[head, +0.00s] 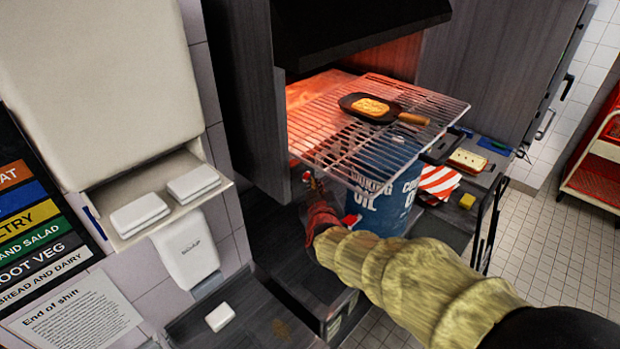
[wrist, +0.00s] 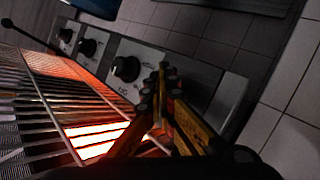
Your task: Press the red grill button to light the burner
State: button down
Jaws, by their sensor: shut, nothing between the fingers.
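My gripper (head: 318,212) is shut and empty at the left front of the grill in the head view, below the level of the wire rack. In the wrist view its fingertips (wrist: 164,72) are together in front of a pale control panel (wrist: 148,55), close to a black knob (wrist: 126,68). I cannot make out the red button in either view; the fingers may hide it. Whether the fingers touch the panel I cannot tell. An orange-red glow (wrist: 97,138) shows under the rack bars, and the grill interior (head: 320,90) glows red in the head view.
A wire rack (head: 430,105) juts out above my gripper, bearing a black pan (head: 352,103) with food. A blue cooking oil drum (head: 385,180) stands right beside my gripper. A dispenser (head: 187,250) hangs on the left wall.

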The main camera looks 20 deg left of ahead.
jog(key=shift+d, duration=0.1)
jog(key=shift+s+d+b, duration=0.35)
jog(key=shift+d, duration=0.4)
jog(key=d, duration=0.1)
jog(key=s+d+b, duration=0.1)
jog(key=d, duration=0.1)
jog(key=s+d+b, duration=0.1)
jog(key=shift+d, duration=0.3)
dwell(0.9)
